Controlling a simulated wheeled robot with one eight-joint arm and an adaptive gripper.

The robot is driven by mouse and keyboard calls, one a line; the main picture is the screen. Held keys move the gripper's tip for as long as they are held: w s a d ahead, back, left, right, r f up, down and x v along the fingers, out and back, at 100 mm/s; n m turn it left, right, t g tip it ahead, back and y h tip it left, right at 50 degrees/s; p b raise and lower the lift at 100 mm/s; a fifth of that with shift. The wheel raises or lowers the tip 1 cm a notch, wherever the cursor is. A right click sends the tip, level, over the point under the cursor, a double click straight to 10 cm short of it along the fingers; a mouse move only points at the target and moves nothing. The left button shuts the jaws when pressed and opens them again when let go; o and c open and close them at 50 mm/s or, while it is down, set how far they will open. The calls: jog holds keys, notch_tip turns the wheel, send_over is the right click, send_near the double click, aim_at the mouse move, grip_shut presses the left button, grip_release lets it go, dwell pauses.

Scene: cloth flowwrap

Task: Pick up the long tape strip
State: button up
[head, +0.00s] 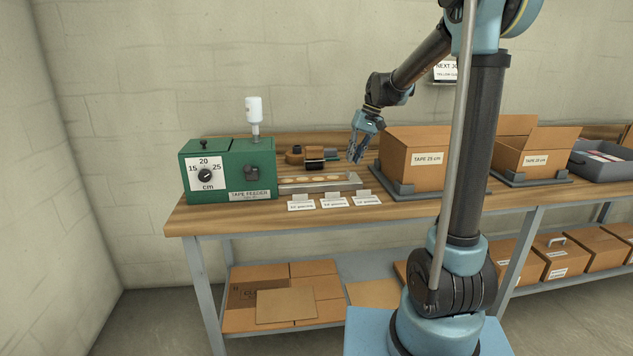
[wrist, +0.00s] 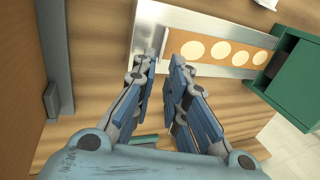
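A brown strip with pale round spots (head: 322,179) lies on a metal tray (head: 345,186) beside the green tape feeder (head: 225,170). In the wrist view the strip (wrist: 221,50) runs from the tray's middle to the feeder's mouth (wrist: 285,60). The feeder's dial has marks 15, 20 and 25 cm. My gripper (head: 356,158) is above the bench near the tray's right end. In the wrist view my gripper (wrist: 164,58) is open, with nothing between its fingers. Its fingertips appear over the tray's near edge, beside the strip's end.
A carton marked TAPE 25 cm (head: 412,158) stands close right of my gripper. Another carton (head: 537,155) and a grey bin (head: 602,162) are further right. White cards (head: 334,202) stand along the bench front. A brown and black device (head: 314,157) sits behind the tray.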

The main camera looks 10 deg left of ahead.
jog(key=shift+s+x, duration=0.1)
jog(key=shift+x, duration=1.15)
jog(key=shift+s+x, duration=0.15)
jog(key=shift+x, duration=1.15)
grip_shut()
jog(key=shift+r, duration=0.2)
